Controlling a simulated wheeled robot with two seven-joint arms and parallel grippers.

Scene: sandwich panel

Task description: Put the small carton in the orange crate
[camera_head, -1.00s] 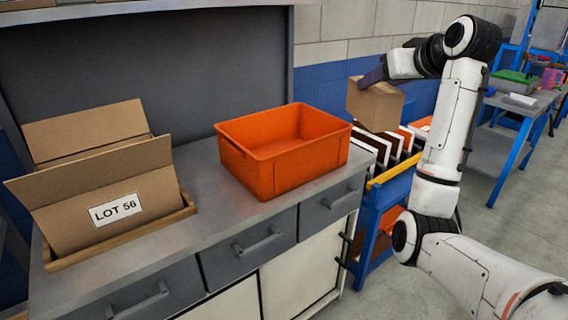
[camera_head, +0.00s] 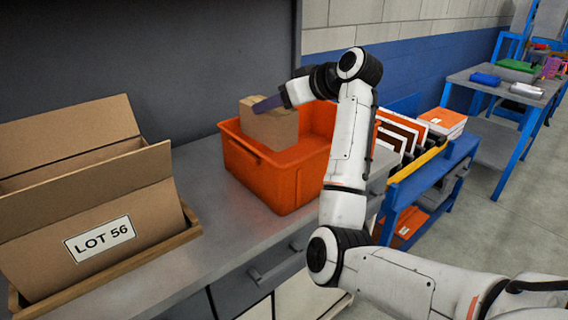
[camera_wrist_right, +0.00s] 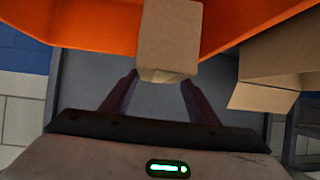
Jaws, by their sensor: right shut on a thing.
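The small carton (camera_head: 270,128) is a plain tan box. My right gripper (camera_head: 262,104) is shut on its upper part. In the head view the carton overlaps the left part of the orange crate's opening; I cannot tell whether its bottom is below the rim. The orange crate (camera_head: 250,172) stands on the grey bench, partly hidden behind my right arm. In the right wrist view the carton (camera_wrist_right: 170,45) shows between the fingers of my right gripper (camera_wrist_right: 160,82), with the orange crate (camera_wrist_right: 95,25) across the top. My left gripper is not in view.
An open cardboard box labelled LOT 56 (camera_head: 100,240) sits in a wooden tray on the bench, left of the crate. A blue rack (camera_head: 425,180) with upright panels stands to the right. Some bare bench top (camera_head: 215,205) lies between box and crate.

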